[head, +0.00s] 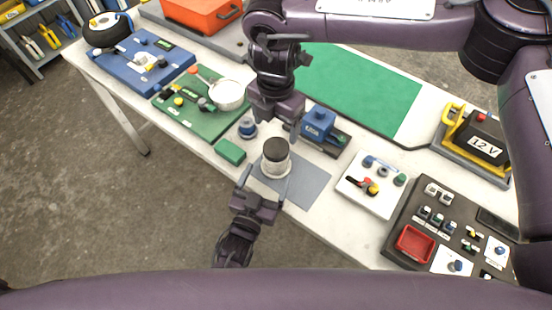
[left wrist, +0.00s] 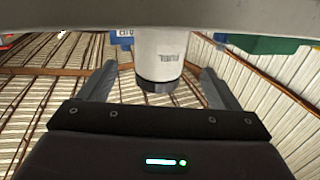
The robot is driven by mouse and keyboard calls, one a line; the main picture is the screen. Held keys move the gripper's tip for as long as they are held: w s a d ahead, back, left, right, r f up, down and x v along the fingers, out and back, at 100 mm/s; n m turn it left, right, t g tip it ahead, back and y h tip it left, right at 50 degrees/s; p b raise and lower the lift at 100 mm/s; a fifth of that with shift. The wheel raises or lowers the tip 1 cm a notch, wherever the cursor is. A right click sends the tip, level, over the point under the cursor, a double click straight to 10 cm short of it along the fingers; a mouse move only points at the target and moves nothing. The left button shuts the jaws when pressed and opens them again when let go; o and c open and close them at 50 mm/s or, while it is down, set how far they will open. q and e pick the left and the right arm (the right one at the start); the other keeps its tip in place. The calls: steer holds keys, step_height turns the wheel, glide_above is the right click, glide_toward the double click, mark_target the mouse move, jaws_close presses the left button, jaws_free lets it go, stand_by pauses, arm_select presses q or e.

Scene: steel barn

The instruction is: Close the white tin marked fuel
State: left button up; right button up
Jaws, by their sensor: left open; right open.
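The white tin (head: 276,170) stands upright on a grey mat, with a dark cylindrical top (head: 275,150). In the left wrist view, which is upside down, the white tin (left wrist: 160,50) carries small dark lettering, too small to read surely. Its black top part (left wrist: 159,86) is at the lower end there; I cannot tell how firmly it sits. My left gripper (head: 264,182) is open, with one finger on each side of the tin and gaps showing in the left wrist view (left wrist: 160,88). My right gripper (head: 276,124) is open and points down above and behind the tin, apparently empty.
A blue labelled box (head: 318,124) stands right of the tin. A small blue-topped jar (head: 247,129) and a green block (head: 230,151) are on the left. A white board (head: 371,186) lies right. The grey mat (head: 308,185) is bare right of the tin.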

mark_target(276, 147)
arm_select(q)
steer(key=x, duration=0.7)
steer(key=shift+w, duration=0.1)
arm_select(e)
steer(key=shift+w, duration=0.1)
arm_select(q)
jaws_close()
arm_select(e)
steer(key=n, duration=1.3)
steer(key=shift+n, duration=0.3)
arm_select(q)
steer(key=shift+f, duration=0.1)
arm_select(e)
steer(key=shift+f, duration=0.1)
steer(key=shift+d+f, duration=0.1)
steer(key=shift+f, duration=3.85)
